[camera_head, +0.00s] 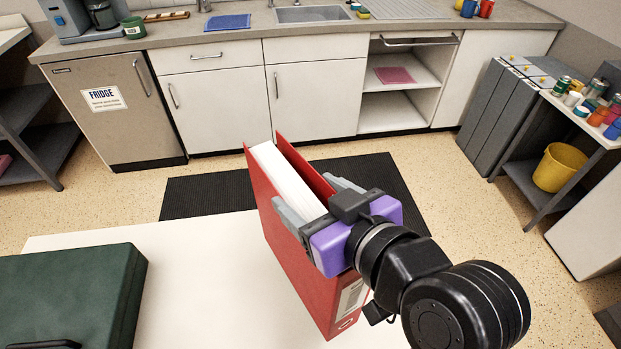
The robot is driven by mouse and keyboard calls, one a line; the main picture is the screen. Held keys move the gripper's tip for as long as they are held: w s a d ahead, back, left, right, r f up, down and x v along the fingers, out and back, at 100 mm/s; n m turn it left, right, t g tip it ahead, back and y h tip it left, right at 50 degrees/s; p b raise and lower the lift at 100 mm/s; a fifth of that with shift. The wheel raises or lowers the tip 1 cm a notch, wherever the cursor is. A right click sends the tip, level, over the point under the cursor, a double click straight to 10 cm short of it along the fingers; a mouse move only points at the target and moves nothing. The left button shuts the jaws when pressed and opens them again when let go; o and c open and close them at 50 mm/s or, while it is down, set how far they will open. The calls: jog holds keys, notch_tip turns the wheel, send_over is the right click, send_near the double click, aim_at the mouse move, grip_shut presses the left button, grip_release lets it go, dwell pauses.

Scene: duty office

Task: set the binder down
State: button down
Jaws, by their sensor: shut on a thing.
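A red binder (283,237) with white pages inside is upright in the middle of the view, its labelled spine toward the lower right. My gripper (312,203) is shut on the binder, one grey finger on each side near its top edge. A white table (190,285) is below and to the left of the binder. The binder's lower edge overlaps the table in the picture; I cannot tell whether it touches the tabletop.
A dark green case (72,290) lies on the table at the left. Bare tabletop shows between case and binder. A black mat (215,195) lies on the floor beyond. A counter with a sink (312,14) runs along the back; a shelf with cans and a yellow bucket (559,167) stands right.

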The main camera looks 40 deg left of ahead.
jog(key=shift+f, duration=1.95)
jog(key=shift+c, duration=1.2)
grip_release()
jog(key=shift+f, duration=0.2)
jog(key=v, duration=1.2)
jog(key=shift+r+b, duration=0.15)
jog(key=shift+b, duration=0.2)
